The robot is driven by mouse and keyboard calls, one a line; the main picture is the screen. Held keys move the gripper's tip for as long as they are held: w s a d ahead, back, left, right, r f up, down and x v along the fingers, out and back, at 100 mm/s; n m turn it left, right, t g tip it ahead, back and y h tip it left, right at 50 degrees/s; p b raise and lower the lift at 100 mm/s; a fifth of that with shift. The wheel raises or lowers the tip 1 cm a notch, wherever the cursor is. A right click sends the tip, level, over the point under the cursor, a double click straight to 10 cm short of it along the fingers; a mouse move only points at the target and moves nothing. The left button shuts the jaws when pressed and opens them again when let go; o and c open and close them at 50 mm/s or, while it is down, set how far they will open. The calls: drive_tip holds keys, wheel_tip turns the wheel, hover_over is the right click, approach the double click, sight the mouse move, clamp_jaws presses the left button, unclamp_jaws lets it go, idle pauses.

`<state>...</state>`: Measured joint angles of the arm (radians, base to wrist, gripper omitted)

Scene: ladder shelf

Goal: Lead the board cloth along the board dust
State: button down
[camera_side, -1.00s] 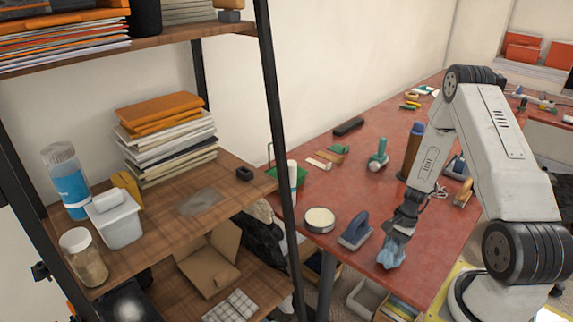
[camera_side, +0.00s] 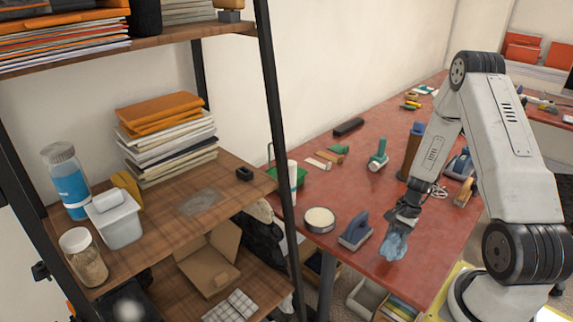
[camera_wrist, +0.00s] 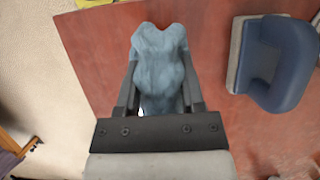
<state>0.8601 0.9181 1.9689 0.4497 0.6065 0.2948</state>
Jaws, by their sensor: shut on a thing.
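The board cloth (camera_side: 394,246) is a crumpled light blue cloth. My gripper (camera_side: 400,222) is shut on it and holds it over the near end of the red tabletop. In the wrist view the cloth (camera_wrist: 160,65) sits between the two fingers of my gripper (camera_wrist: 160,90). The board dust (camera_side: 201,202) looks like a grey patch on the middle board of the ladder shelf (camera_side: 165,246), well to the left of my gripper. The dust does not show in the wrist view.
A blue-handled block (camera_side: 356,231) stands on the red table (camera_side: 330,250) just left of the cloth, beside a round tin (camera_side: 320,219). The shelf's dark upright (camera_side: 277,120) stands between table and dust. A white tub (camera_side: 118,224), jars and a book stack (camera_side: 165,145) flank the dust.

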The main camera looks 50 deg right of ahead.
sight(393, 234)
drive_tip(key=shift+r, duration=1.45)
drive_tip(key=shift+w+a+r+n, duration=0.15)
drive_tip(key=shift+w+a+n, duration=0.1)
drive_tip(key=shift+w+n, duration=0.1)
drive_tip(key=w+a+r+n+g+h, duration=0.1)
drive_tip(key=w+a+r+n, duration=0.3)
drive_tip(key=a, duration=0.3)
drive_tip(key=w+a+r+n+g+h, duration=0.2)
drive_tip(key=w+a+r+n, duration=0.3)
drive_tip(key=a+n, duration=0.2)
drive_tip(key=w+a+r+n+g+h, duration=0.1)
drive_tip(key=w+a+r+n, duration=0.3)
drive_tip(key=a+n, duration=0.2)
drive_tip(key=shift+w+a+r, duration=0.15)
drive_tip(key=shift+w+a, duration=0.1)
drive_tip(key=shift+a, duration=0.65)
